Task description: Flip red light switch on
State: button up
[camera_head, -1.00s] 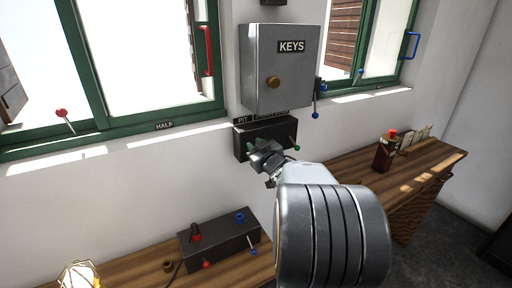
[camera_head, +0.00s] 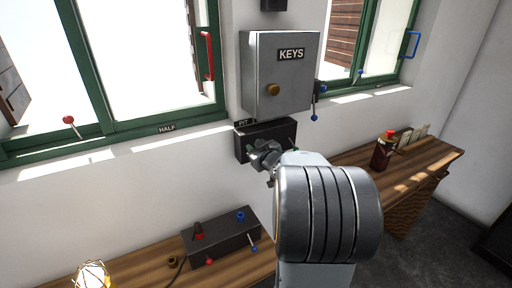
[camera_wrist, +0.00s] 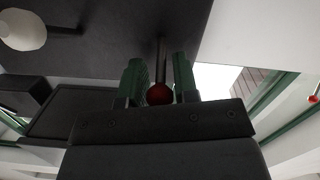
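A small red ball knob (camera_wrist: 159,94) on a thin stick shows in the wrist view, between the two green fingers of my gripper (camera_wrist: 159,76). The stick rises from a dark box face. The fingers stand apart, one on each side of the stick; whether they touch the knob is unclear. In the head view my gripper (camera_head: 265,155) is at the front of the dark switch box (camera_head: 272,133), labelled PIT, below the KEYS cabinet. My gripper hides the red knob there.
The grey KEYS cabinet (camera_head: 279,75) hangs just above. A pale ball knob (camera_wrist: 22,30) is at left in the wrist view. A dark control box (camera_head: 222,239) with red and blue knobs stands on the wooden bench below. A red-knobbed lever (camera_head: 68,120) is at the left window.

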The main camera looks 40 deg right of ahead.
jog(key=o, duration=0.3)
jog(key=shift+o, duration=0.2)
jog(key=s+a+r, duration=0.2)
jog(key=s, duration=1.1)
jog(key=shift+s, duration=0.3)
